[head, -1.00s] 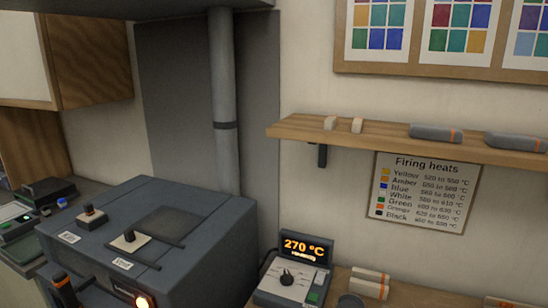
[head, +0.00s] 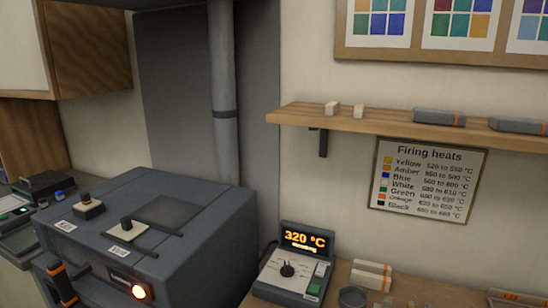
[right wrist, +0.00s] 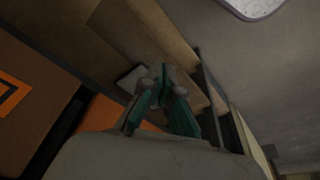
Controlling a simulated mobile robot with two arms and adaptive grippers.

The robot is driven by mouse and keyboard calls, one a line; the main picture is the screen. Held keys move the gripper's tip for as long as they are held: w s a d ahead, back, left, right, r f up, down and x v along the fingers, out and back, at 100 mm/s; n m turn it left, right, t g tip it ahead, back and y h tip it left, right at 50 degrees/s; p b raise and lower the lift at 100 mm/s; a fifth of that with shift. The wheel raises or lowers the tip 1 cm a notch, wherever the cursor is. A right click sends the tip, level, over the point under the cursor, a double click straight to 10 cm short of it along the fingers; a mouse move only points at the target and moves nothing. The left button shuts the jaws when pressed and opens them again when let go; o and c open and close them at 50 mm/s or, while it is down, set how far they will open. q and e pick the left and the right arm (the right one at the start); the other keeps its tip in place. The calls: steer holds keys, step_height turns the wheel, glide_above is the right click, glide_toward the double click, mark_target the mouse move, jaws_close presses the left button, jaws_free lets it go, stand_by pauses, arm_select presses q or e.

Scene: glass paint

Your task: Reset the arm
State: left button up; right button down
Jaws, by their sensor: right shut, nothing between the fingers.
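My right gripper (right wrist: 160,88) shows in the right wrist view with its green-padded fingers closed together at the tips and nothing between them. Neither gripper shows in the head view. The temperature controller (head: 293,262) stands on the bench at the right of the kiln, and its orange display reads 320 °C.
A wooden shelf (head: 400,132) on the wall holds small blocks and grey rolls. The Firing heats chart (head: 428,180) hangs below it. A grey pipe (head: 223,110) rises behind the kiln. Pale rolls (head: 371,275) and a round grey container (head: 352,298) lie on the bench.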

steer(key=s+d+f+g+b, duration=0.15)
steer(key=s+f, duration=0.25)
steer(key=f, duration=0.7)
steer(key=s+f+t+b, duration=0.15)
steer(key=s+f, duration=0.25)
steer(key=f, duration=0.6)
steer(key=s+d+f+g+b, duration=0.1)
steer(key=s+f+b, duration=0.2)
steer(key=s+f, duration=0.6)
steer(key=shift+s+d+f+g, duration=0.15)
steer(key=shift+s+d+g, duration=0.2)
steer(key=shift+s, duration=0.65)
stand_by(4.0)
